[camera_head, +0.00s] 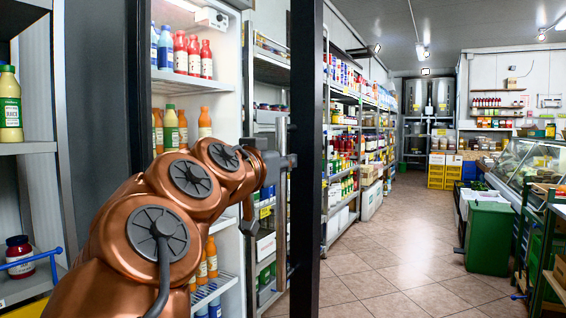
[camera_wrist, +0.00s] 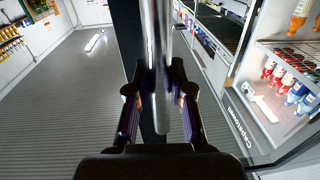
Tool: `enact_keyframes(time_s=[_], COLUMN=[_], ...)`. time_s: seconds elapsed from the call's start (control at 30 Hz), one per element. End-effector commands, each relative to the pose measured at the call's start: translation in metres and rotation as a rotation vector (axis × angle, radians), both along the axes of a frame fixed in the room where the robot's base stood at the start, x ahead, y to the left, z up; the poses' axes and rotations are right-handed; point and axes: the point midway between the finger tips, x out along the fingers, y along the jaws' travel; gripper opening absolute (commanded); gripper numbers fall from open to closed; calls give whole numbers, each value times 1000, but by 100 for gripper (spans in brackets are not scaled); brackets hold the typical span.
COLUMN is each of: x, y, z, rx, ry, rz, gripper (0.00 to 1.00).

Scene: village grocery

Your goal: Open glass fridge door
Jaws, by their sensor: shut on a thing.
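The glass fridge door has a dark upright frame (camera_head: 306,120) in the head view, with a grey vertical bar handle (camera_head: 281,225) on its left side. My gripper (camera_head: 284,162) is shut around the upper part of this handle. In the wrist view the shiny handle (camera_wrist: 162,100) runs down between both fingers of my gripper (camera_wrist: 160,98). Bottles on white fridge shelves (camera_head: 180,84) show left of the frame. Aisle shelving shows between the fridge's white side and the door frame, so the door appears to stand ajar. My arm hides part of the lower shelves.
Stocked shelving (camera_head: 345,130) lines the aisle behind the door. Tiled floor (camera_head: 400,245) is open to the right. A green bin (camera_head: 488,238) and a glass display counter (camera_head: 530,165) stand at the far right. A shelf with a juice bottle (camera_head: 10,105) is at far left.

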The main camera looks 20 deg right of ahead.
Motion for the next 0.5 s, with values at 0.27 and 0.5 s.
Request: enact_keyframes(time_s=[0.27, 0.5], x=[0, 0], y=[0, -1], z=[1, 1], rx=[-1, -1], ry=[-1, -1], rz=[1, -1], gripper=[44, 48])
